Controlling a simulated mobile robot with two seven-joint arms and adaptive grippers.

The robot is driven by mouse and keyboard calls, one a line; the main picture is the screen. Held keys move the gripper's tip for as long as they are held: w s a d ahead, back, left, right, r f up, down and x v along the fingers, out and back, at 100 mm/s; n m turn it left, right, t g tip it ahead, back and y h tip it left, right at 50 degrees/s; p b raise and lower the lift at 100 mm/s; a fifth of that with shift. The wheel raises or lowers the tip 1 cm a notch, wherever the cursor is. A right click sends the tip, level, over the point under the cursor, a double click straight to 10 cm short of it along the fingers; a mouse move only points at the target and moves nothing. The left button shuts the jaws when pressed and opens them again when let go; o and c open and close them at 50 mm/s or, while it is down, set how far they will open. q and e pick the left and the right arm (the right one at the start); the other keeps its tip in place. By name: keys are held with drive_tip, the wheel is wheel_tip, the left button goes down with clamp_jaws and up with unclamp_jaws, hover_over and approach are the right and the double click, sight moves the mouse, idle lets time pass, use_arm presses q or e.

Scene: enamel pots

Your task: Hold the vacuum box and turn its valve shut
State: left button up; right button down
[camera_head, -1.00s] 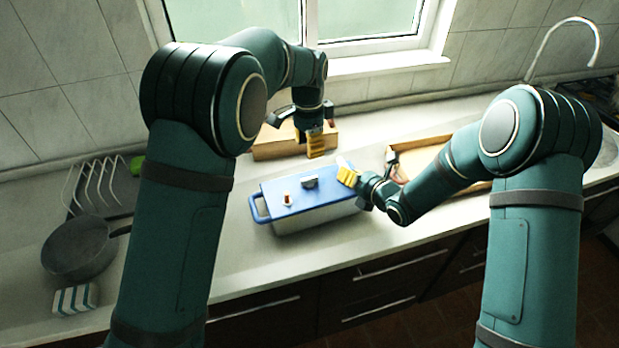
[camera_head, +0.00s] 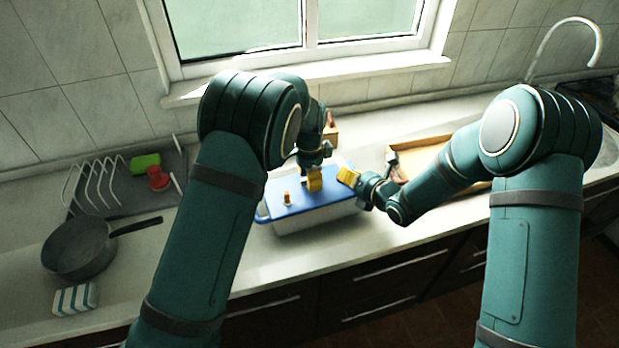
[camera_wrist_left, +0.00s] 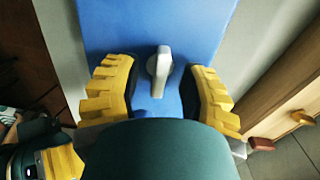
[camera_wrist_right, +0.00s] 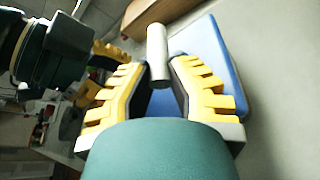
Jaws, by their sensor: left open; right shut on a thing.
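The vacuum box (camera_head: 325,216) has a pale body and a blue lid (camera_head: 280,187). It stands on the counter, with an orange-and-white knob (camera_head: 287,198) on its lid. My left gripper (camera_head: 314,180) is low over the lid. In the left wrist view its open fingers (camera_wrist_left: 160,90) stand on either side of the grey valve (camera_wrist_left: 160,68), apart from it. My right gripper (camera_head: 348,177) is at the box's right end. In the right wrist view it is shut on a pale grey cylinder (camera_wrist_right: 157,50); I cannot tell if this belongs to the box.
A wooden tray (camera_head: 425,153) stands right of the box, and a wooden block (camera_head: 331,133) is partly hidden behind my left arm. A dish rack (camera_head: 98,185), a pan (camera_head: 78,250) and a striped sponge (camera_head: 75,299) are at the left. The counter in front of the box is clear.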

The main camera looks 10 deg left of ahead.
use_arm(q)
drive_tip(key=shift+f, duration=0.2)
clamp_jaws()
